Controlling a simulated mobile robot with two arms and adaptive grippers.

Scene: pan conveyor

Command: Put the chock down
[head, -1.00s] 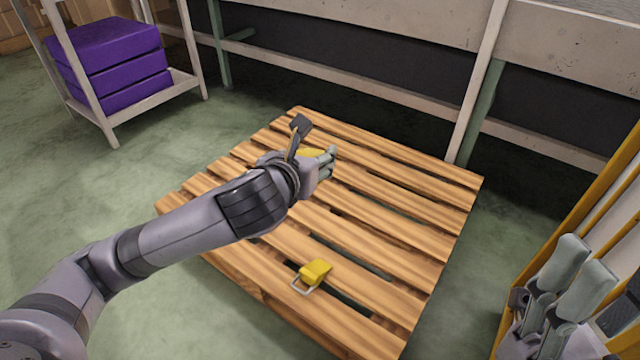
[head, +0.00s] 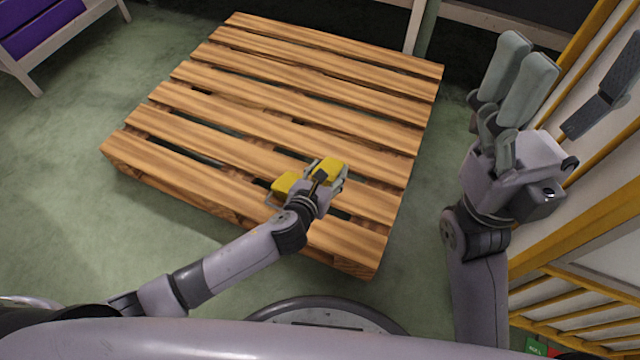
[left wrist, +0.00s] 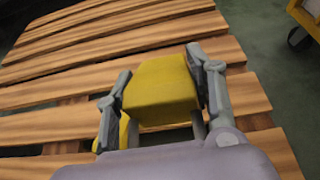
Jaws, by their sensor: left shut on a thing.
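My left gripper (head: 328,174) is shut on a yellow chock (head: 331,166) over the near right part of the wooden pallet (head: 290,108). In the left wrist view this chock (left wrist: 160,88) sits between the two grey fingers, close to the slats. I cannot tell whether it touches them. A second yellow chock (head: 284,184) with a wire handle lies on the pallet just left of the gripper. In the left wrist view a bit of it (left wrist: 124,132) shows behind the left finger. My right gripper (head: 520,75) is raised at the right, open and empty.
Most of the pallet's far and left slats are bare. A yellow-framed rack (head: 575,235) stands at the right, close to my right arm. A pale shelf with purple boxes (head: 40,25) is at the far left. Green floor surrounds the pallet.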

